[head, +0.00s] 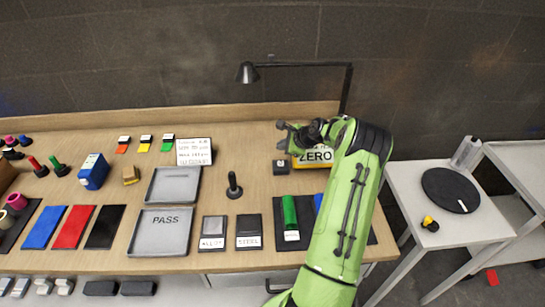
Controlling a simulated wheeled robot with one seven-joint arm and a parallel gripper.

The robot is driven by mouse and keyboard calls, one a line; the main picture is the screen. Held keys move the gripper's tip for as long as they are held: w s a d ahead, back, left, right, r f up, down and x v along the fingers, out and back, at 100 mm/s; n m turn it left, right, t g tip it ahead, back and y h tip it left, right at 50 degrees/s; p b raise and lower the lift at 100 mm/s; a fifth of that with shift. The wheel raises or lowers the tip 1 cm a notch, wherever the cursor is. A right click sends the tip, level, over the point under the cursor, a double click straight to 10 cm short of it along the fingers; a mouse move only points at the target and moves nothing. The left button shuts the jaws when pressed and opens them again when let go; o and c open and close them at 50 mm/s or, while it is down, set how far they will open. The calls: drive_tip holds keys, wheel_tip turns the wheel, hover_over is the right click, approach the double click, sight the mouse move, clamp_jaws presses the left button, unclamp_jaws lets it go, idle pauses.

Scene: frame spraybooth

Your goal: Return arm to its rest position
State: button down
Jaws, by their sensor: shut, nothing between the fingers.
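My green arm (345,205) rises from the bottom of the head view and bends left at its elbow, above the right part of the wooden bench. My gripper (282,135) is at the end of the dark wrist and points left, near the yellow-edged ZERO plate (316,156). The gripper is shut and small in the picture, and I see nothing held in it. The arm hides part of the bench, the plate's right side and part of a blue item (318,201).
A black desk lamp (248,72) arches behind the arm. On the bench stand a green cylinder (290,212), a PASS tray (133,237), a black-handled tool (234,186) and a white sign (194,151). A white side table (402,181) with a black disc (450,190) is at right.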

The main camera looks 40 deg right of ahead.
drive_tip(key=shift+a, duration=0.1)
drive_tip(key=s+a+r+n+g, duration=0.2)
drive_tip(key=a+r+n, duration=0.6)
drive_tip(key=a, duration=0.5)
drive_tip(key=s+a+r+n+g, duration=0.2)
drive_tip(key=a+r+n, duration=0.5)
drive_tip(key=a+r, duration=0.5)
drive_tip(key=s+a+n, duration=0.6)
drive_tip(key=s+a, duration=0.1)
drive_tip(key=s, duration=0.4)
drive_tip(key=s+a+n, duration=0.5)
drive_tip(key=s+a, duration=0.2)
drive_tip(key=s, duration=0.5)
drive_tip(key=shift+s+n, duration=0.2)
drive_tip(key=shift+n, duration=0.2)
drive_tip(key=shift+r, duration=0.15)
